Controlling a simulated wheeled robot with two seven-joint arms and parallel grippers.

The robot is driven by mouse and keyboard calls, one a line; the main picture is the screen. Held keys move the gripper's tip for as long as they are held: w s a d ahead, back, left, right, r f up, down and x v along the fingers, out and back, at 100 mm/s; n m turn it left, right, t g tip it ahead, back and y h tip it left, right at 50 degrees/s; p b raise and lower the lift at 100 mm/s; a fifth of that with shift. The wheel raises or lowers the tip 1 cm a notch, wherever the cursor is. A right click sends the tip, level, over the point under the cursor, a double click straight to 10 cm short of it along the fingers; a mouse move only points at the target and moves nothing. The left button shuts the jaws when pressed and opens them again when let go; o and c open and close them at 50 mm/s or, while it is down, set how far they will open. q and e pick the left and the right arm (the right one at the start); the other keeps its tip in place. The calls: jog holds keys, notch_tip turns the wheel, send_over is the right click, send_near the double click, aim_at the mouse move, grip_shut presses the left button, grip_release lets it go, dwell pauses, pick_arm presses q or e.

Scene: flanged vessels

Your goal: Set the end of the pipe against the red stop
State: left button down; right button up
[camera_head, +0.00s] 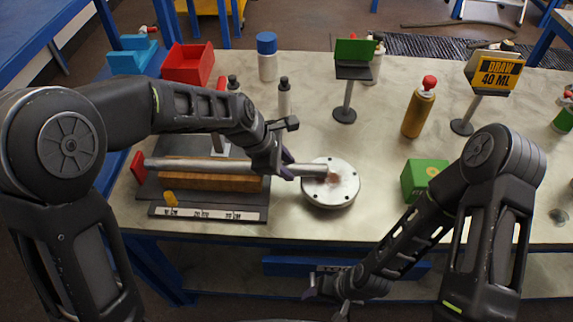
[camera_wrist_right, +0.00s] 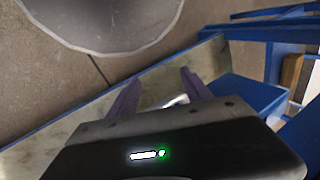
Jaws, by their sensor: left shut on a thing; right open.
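A grey metal pipe (camera_head: 200,166) lies level above a wooden block (camera_head: 215,182) on a dark base plate (camera_head: 152,187). Its left end is right beside the red stop (camera_head: 137,167); I cannot tell whether they touch. My left gripper (camera_head: 284,166) is shut on the pipe near its right part. The pipe's right end reaches over a round flanged metal lid (camera_head: 337,194), and I cannot tell whether it rests on it. My right gripper (camera_head: 327,290) is open and empty in front of the table edge; its fingers also show in the right wrist view (camera_wrist_right: 160,92).
A scale strip (camera_head: 207,214) with a yellow pointer (camera_head: 170,199) runs along the plate's front. A green box (camera_head: 422,177), a gold bottle (camera_head: 419,108) and a green sign (camera_head: 354,50) stand to the right. Red (camera_head: 188,64) and blue (camera_head: 132,56) bins are behind.

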pick_arm(q)
jog(key=shift+a, duration=0.85)
jog(key=c, duration=1)
grip_release()
jog(key=v, duration=0.7)
jog(key=shift+r, duration=0.4)
jog(key=shift+s+a+p, duration=0.1)
jog(key=shift+a+p, duration=0.05)
jog(key=shift+p, duration=0.15)
